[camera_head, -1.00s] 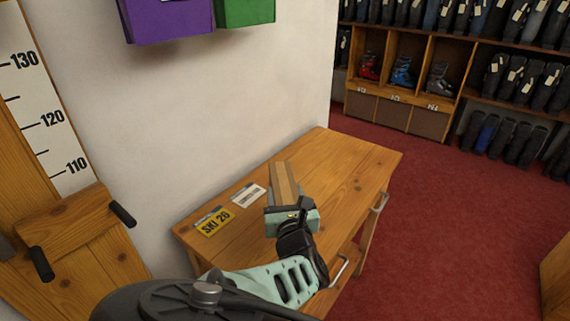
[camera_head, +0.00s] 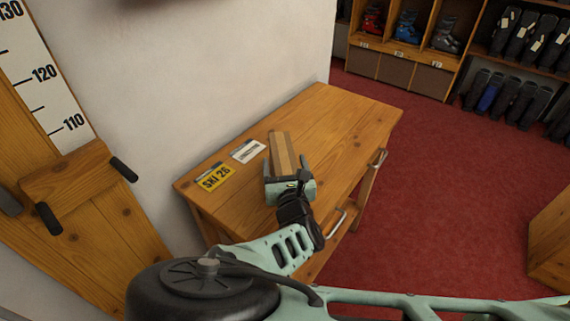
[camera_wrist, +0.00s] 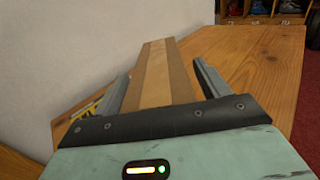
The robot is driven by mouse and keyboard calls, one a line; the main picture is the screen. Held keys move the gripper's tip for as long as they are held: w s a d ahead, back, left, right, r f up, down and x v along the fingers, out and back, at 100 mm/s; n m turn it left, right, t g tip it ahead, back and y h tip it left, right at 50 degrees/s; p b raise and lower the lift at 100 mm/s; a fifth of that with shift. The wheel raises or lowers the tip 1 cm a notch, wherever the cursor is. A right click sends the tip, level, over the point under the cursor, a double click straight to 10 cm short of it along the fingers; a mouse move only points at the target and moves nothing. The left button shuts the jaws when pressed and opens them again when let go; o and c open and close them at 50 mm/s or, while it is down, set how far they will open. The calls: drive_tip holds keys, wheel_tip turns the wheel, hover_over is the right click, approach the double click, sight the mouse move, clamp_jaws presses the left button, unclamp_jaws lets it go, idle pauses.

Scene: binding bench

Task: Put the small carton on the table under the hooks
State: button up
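The small carton (camera_head: 282,153) is a long brown box with a lighter stripe along its top. It lies over the wooden table (camera_head: 345,120), apparently resting on it, though its underside is hidden. My gripper (camera_head: 286,165) has one finger on each side of the carton's near end. In the wrist view the carton (camera_wrist: 162,75) runs away between the two fingers of my gripper (camera_wrist: 162,80). A narrow gap shows between each finger and the carton, so the gripper looks open around it. No hooks are in view above the table.
A yellow "SKI 26" label (camera_head: 215,177) and a white label (camera_head: 248,151) lie left of the carton. The table's far part is clear. A wooden height board (camera_head: 85,185) with black pegs stands at left. Boot shelves (camera_head: 400,50) stand across the red floor (camera_head: 440,190).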

drive_tip(key=shift+r, duration=0.2)
drive_tip(key=s+d+p, duration=0.2)
drive_tip(key=s+p, duration=0.2)
drive_tip(key=s, duration=0.8)
drive_tip(key=s+d+r+m+g+h, duration=0.3)
drive_tip(key=d+m+g+h, duration=0.25)
drive_tip(key=d+m, duration=0.2)
drive_tip(key=s+d+r+m+g+h, duration=0.3)
drive_tip(key=d+m+g+h, duration=0.2)
drive_tip(key=d+m+h, duration=0.3)
drive_tip(key=s+a+r+m+g+y, duration=0.2)
drive_tip(key=s+r+m+g+y, duration=0.1)
drive_tip(key=s+r+m+y, duration=0.3)
drive_tip(key=s+a+r+m+g+y, duration=0.2)
drive_tip(key=s+r+m+g+y, duration=0.2)
drive_tip(key=s+r+m+y, duration=0.2)
wheel_tip(320, 180, up, 3)
drive_tip(key=shift+a+f+m, duration=0.1)
drive_tip(key=shift+a+m, duration=0.15)
drive_tip(key=shift+m, duration=0.8)
